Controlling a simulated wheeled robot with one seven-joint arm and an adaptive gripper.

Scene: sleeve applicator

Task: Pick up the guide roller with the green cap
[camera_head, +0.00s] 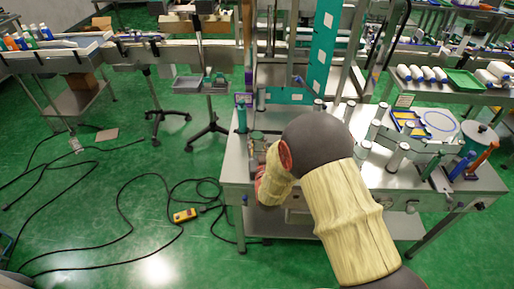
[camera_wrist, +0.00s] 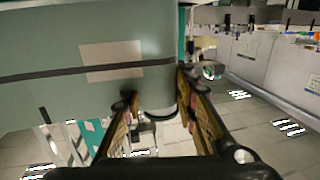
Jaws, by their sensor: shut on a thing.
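My gripper (camera_wrist: 157,92) is shut on a pale, round-ended thing (camera_wrist: 160,115) between its fingertips in the wrist view. I cannot tell for certain that it is a guide roller, and no green cap shows on it.
A large grey-green surface (camera_wrist: 60,40) with a dark band and beige label fills the wrist view's upper left. The table also bears a yellow-blue frame (camera_head: 408,123) and a grey pot (camera_head: 478,138). Black cables and a yellow control box (camera_head: 185,215) lie on the green floor.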

